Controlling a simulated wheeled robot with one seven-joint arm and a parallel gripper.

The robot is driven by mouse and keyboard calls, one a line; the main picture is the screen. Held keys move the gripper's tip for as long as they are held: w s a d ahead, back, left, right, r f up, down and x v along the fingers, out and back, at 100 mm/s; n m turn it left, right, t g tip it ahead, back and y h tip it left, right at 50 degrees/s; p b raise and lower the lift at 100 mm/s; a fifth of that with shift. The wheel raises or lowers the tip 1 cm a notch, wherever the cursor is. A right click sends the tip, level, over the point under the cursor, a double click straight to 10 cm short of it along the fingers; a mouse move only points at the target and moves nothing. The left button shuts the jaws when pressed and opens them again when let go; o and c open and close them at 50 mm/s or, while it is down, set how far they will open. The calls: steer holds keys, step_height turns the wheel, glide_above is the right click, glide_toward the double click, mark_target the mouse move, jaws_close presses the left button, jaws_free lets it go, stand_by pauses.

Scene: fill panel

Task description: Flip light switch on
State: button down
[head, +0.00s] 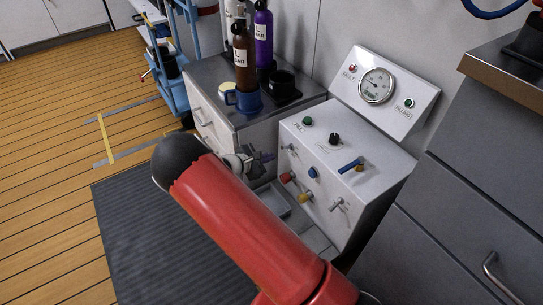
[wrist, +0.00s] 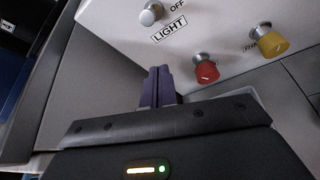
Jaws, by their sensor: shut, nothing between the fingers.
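The fill panel (head: 350,190) is a white box with knobs and switches on its front. The light switch (wrist: 150,14) is a small silver toggle at the top of the wrist view. A "LIGHT" label is below it and "OFF" is beside it. In the head view, a small silver toggle (head: 290,147) at the panel's upper left appears to be this switch. My gripper (wrist: 158,72) is shut and empty, its dark purple fingers together below the label, apart from the switch. In the head view my gripper (head: 264,156) is left of the panel's front, partly behind my red arm.
A red knob (wrist: 207,70) and a yellow knob (wrist: 270,42) sit right of my fingers in the wrist view. A cabinet (head: 215,122) with bottles stands left of the panel. A grey drawer unit (head: 470,170) stands at right.

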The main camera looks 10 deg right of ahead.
steer(key=s+a+r, duration=0.3)
steer(key=a+r, duration=0.3)
steer(key=shift+s+r, duration=0.15)
steer(key=shift+s, duration=0.2)
steer(key=shift+d, duration=0.1)
